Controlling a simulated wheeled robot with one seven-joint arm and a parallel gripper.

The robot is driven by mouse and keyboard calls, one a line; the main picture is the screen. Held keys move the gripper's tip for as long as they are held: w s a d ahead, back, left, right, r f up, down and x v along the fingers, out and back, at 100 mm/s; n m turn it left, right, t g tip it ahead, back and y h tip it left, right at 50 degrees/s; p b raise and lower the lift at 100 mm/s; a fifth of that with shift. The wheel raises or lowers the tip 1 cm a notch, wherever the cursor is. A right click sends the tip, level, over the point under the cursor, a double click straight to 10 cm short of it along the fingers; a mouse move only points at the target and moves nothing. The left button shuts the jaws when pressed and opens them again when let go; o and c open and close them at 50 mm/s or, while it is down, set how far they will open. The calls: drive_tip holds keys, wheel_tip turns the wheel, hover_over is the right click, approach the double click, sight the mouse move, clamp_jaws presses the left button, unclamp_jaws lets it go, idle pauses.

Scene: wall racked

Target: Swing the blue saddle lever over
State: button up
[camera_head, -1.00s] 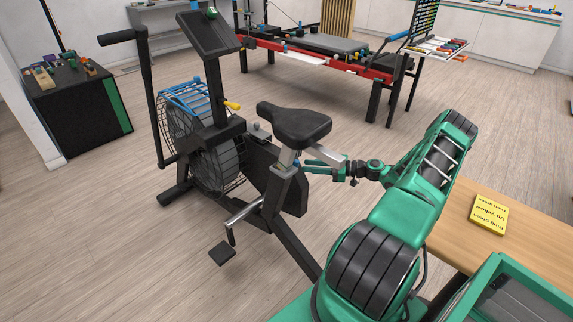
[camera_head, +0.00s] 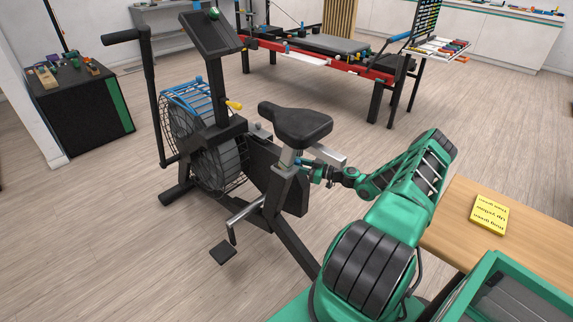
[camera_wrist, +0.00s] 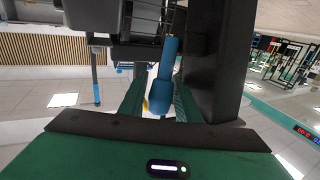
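The exercise bike's black saddle (camera_head: 296,124) stands on its post in the head view. The blue saddle lever (camera_head: 299,161) shows as a small blue bit under the saddle, partly hidden by the post and my gripper. In the wrist view the blue lever (camera_wrist: 163,80) is large, its rounded end pointing toward my palm. My gripper (camera_head: 312,170) is at the seat post, under the saddle. In the wrist view its two green fingers (camera_wrist: 158,98) stand on either side of the lever, with a gap visible at left. The gripper looks open.
The black seat post (camera_wrist: 222,60) and frame crowd the right side of the wrist view. A wooden table (camera_head: 450,225) with a yellow note block (camera_head: 489,214) is at right. A red-framed reformer bench (camera_head: 320,58) stands behind. Floor between is clear.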

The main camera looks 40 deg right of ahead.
drive_tip(key=shift+w+a, duration=0.4)
drive_tip(key=shift+w, duration=0.2)
clamp_jaws()
